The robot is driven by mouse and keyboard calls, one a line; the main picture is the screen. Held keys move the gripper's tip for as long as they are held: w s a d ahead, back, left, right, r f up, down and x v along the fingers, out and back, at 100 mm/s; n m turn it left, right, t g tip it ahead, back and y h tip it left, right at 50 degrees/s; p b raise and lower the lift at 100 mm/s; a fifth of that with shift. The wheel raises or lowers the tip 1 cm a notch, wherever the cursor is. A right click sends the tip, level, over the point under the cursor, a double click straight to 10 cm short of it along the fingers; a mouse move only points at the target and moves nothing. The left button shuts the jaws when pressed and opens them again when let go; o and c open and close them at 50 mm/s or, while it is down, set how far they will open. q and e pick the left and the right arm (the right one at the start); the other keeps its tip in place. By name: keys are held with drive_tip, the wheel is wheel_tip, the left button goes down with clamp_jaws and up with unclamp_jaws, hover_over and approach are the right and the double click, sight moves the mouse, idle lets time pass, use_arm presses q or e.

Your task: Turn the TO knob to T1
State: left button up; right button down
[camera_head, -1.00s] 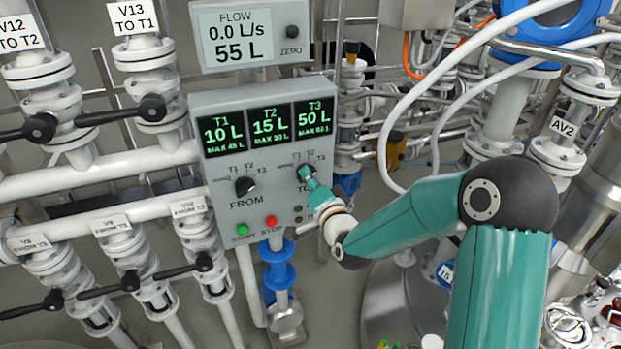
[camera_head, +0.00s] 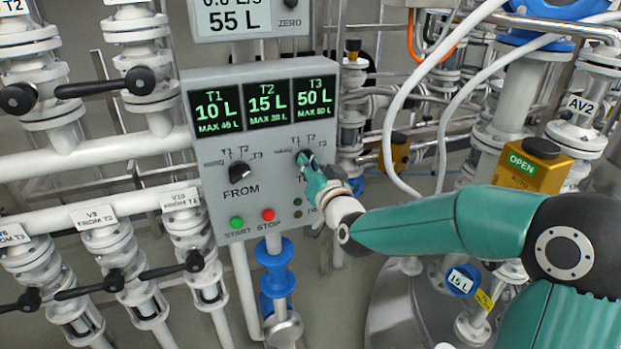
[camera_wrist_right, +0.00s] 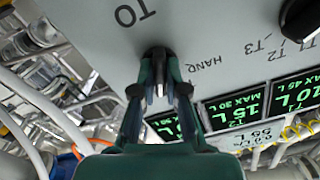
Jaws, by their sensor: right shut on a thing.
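The TO knob (camera_head: 303,156) is a dark knob on the right half of the grey control panel (camera_head: 215,175), with small position labels above it. My right gripper (camera_head: 308,164) is at this knob, with its teal fingers around it. In the right wrist view, the gripper (camera_wrist_right: 160,88) has one finger on each side of the dark TO knob (camera_wrist_right: 157,53) and is shut on it. The fingers cover part of the knob, so I cannot tell which label it points to. My left gripper is not in view.
The FROM knob (camera_head: 238,172) sits to the left on the same panel. Below it are a green START button (camera_head: 236,222) and a red STOP button (camera_head: 268,214). The screens (camera_head: 266,104) read T1 10 L, T2 15 L, T3 50 L. White hoses (camera_head: 388,150) hang to the right.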

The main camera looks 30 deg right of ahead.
drive_tip(key=shift+f+n+b, duration=0.15)
drive_tip(key=shift+n+b, duration=0.6)
drive_tip(key=shift+n, duration=1.35)
drive_tip(key=shift+f+n+b, duration=0.1)
drive_tip(key=shift+n+b, duration=0.65)
drive_tip(key=shift+n, duration=1.35)
drive_tip(key=c, duration=1.2)
unclamp_jaws()
drive_tip(key=shift+r, duration=0.1)
drive_tip(key=shift+s, duration=0.1)
drive_tip(key=v, duration=1.2)
